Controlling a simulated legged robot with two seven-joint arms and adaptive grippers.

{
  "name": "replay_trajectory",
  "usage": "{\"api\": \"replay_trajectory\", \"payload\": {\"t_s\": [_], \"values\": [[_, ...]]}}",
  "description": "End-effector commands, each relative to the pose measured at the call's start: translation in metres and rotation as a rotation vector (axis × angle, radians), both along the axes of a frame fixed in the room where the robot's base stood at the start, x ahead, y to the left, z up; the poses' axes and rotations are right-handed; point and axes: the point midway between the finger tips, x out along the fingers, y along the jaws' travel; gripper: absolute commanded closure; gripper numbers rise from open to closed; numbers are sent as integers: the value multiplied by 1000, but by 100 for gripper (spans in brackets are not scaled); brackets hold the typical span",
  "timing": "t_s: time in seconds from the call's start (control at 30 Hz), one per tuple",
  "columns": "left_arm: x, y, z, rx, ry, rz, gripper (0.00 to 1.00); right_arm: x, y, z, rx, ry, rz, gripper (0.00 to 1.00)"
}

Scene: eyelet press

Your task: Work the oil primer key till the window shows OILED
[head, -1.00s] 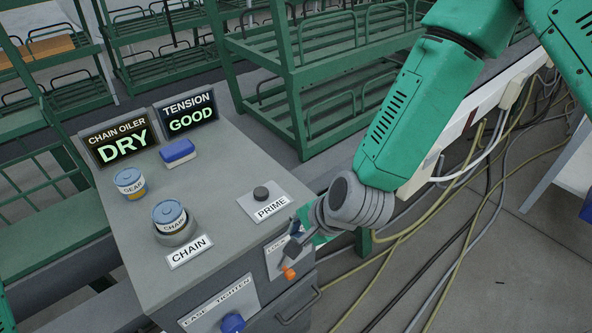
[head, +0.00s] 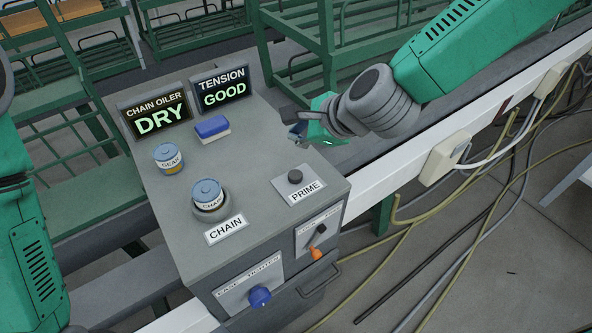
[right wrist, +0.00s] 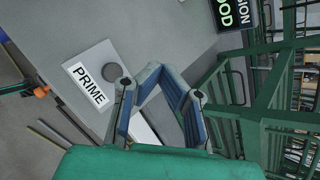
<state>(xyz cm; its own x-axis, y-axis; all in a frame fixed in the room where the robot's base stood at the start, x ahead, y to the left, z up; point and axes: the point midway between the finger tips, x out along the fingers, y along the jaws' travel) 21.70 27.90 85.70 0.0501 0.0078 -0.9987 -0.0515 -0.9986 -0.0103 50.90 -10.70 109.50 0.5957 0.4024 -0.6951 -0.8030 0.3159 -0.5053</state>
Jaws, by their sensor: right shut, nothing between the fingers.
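The primer key is a small dark round key (head: 295,177) by the PRIME label (head: 306,191), on the right of the grey console top (head: 255,165); it also shows in the right wrist view (right wrist: 111,75). The chain oiler window (head: 157,118) reads DRY. My right gripper (head: 299,131) is shut and empty, beyond the key near the console's right edge. Its blue-padded fingers (right wrist: 163,88) fill the middle of the right wrist view, to the right of the key and apart from it. My left arm shows at the left edge; its gripper is out of view.
The tension window (head: 223,92) reads GOOD. A blue-and-white block (head: 212,128), GEAR pot (head: 168,158) and CHAIN pot (head: 208,194) stand on the console. Its front has a blue knob (head: 260,296) and an orange-tipped lever (head: 315,253). Green racks stand behind.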

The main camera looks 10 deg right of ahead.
Motion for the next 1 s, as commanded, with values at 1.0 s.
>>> {"api": "replay_trajectory", "payload": {"t_s": [1.0], "values": [[0,0,-74,0,0,0,30,0,0,-89,-2,0,1,100]]}}
